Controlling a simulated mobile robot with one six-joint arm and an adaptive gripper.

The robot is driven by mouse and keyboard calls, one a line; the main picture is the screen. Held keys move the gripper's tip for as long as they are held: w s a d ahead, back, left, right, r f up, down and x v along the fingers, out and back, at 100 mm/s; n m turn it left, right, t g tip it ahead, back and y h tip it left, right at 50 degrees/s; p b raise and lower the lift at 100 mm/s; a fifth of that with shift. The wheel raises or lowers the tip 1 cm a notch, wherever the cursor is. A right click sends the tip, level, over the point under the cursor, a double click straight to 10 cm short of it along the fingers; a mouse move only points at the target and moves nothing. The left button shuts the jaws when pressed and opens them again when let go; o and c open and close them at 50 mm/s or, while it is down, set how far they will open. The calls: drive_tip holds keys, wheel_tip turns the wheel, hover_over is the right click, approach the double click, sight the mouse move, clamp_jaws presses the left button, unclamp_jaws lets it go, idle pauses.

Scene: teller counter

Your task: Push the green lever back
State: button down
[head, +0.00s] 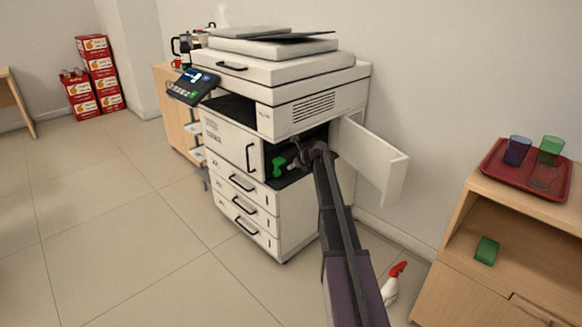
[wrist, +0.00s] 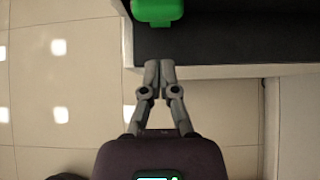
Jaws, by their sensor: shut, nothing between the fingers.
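The green lever (head: 279,166) is inside the open side bay of the white copier (head: 280,92). In the wrist view the green lever (wrist: 158,12) shows at the top edge, partly cut off, above a dark bay floor (wrist: 230,35). My gripper (head: 297,158) is at the bay opening, to the right of the lever and apart from it. In the wrist view my gripper (wrist: 152,68) has its fingertips together and empty, just below the lever at the bay's edge. The inner part of the bay is dark.
The copier's white door (head: 372,160) stands open to the right of my arm. A wooden cabinet with a red tray (head: 500,172) of cups is at the right. A spray bottle (head: 392,285) stands on the floor beside it. The tiled floor at the left is free.

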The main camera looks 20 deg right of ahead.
drive_tip(key=s+d+r+p, duration=0.2)
drive_tip(key=s+r+p, duration=0.2)
drive_tip(key=r+p, duration=0.5)
drive_tip(key=shift+s+r+p, duration=0.3)
drive_tip(key=shift+r+p, duration=0.05)
idle(0.3)
idle(0.5)
